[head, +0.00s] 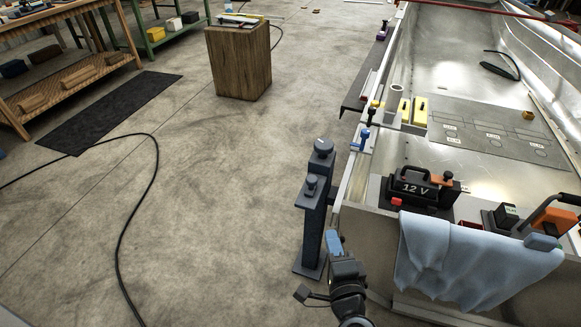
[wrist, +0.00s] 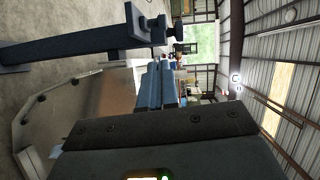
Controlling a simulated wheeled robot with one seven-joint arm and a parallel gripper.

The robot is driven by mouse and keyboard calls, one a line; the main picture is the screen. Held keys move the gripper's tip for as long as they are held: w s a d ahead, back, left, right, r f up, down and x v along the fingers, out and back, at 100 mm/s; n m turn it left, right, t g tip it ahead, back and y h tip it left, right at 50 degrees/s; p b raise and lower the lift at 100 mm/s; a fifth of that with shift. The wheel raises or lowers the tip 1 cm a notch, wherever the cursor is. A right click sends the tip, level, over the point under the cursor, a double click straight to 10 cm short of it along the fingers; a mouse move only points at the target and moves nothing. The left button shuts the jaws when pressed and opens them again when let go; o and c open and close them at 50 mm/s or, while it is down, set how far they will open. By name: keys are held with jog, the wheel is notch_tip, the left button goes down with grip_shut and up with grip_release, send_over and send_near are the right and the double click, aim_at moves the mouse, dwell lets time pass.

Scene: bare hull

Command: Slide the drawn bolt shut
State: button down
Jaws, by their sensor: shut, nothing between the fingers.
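I cannot tell for certain which part is the bolt. A dark blue-grey post (head: 314,225) stands on the floor beside the hull, with round knobs (head: 322,148) at its top. The post also shows in the wrist view (wrist: 75,46), lying sideways in the tilted picture, with its knobs (wrist: 160,26) at the top. Small fittings with a blue handle (head: 364,134) sit on the hull's near-left rim. My gripper (head: 333,242) is low at the hull's corner, right of the post and apart from its knobs. Its blue fingers (wrist: 155,85) are together and empty in the wrist view.
A pale blue cloth (head: 455,262) hangs over the hull's near end. A black 12 V battery (head: 414,188) and other small gear sit just inside. A wooden block (head: 240,62) and shelves (head: 75,75) stand left. A black cable (head: 130,220) crosses otherwise open floor.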

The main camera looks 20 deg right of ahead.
aim_at(313, 184)
jog(key=x, duration=0.5)
jog(key=b+x, duration=0.1)
jog(key=x, duration=0.4)
jog(key=a+r+x, duration=0.1)
jog(key=x, duration=0.5)
jog(key=shift+w+a, duration=0.1)
jog(key=w+d, duration=0.1)
jog(key=w+d+b, duration=0.1)
jog(key=w, duration=0.1)
jog(key=shift+w+d, duration=0.15)
jog(key=shift+d, duration=0.2)
jog(key=shift+w+d+r, duration=0.15)
jog(key=shift+w+r, duration=0.05)
jog(key=shift+d, duration=0.1)
